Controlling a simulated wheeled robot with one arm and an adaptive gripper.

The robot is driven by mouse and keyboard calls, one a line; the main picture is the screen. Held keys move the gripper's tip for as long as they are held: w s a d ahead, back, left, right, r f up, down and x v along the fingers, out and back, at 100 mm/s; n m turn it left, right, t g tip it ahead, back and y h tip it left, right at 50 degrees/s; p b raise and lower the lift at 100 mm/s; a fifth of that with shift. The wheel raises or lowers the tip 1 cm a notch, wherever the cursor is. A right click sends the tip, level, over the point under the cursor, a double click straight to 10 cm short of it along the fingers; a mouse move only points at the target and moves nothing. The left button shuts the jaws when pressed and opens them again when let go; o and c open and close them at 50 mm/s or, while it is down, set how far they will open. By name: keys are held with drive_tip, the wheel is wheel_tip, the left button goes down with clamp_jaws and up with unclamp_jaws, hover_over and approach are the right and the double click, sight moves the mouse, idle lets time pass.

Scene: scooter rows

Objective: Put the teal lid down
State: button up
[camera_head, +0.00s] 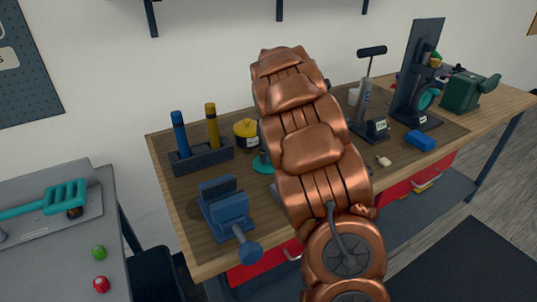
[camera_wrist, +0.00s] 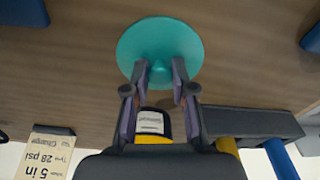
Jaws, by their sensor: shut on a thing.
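The teal lid (camera_wrist: 160,42) is a round disc in the wrist view, over the wooden bench top. My gripper (camera_wrist: 160,72) is shut on it, with its fingertips at the lid's near part. Exactly which part they pinch is hidden. In the head view a small teal piece of the lid (camera_head: 262,163) shows beside my copper arm, which hides the rest and my gripper. I cannot tell whether the lid touches the bench.
A yellow-topped jar (camera_head: 246,133) stands close to the lid. A dark holder (camera_head: 203,157) with blue and yellow handles is to its left. A blue vise (camera_head: 225,208) is nearer the front. A pump (camera_head: 367,110) stands to the right on the workbench (camera_head: 183,222).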

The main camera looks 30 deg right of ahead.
sight(271, 165)
drive_tip(key=shift+f, duration=0.2)
drive_tip(key=o, duration=0.9)
drive_tip(key=shift+o, duration=0.2)
drive_tip(key=shift+r, duration=0.2)
wheel_tip(271, 165, up, 12)
drive_tip(key=s+b, duration=0.1)
drive_tip(key=b, duration=0.1)
drive_tip(key=shift+s, duration=0.25)
drive_tip(key=shift+d, duration=0.1)
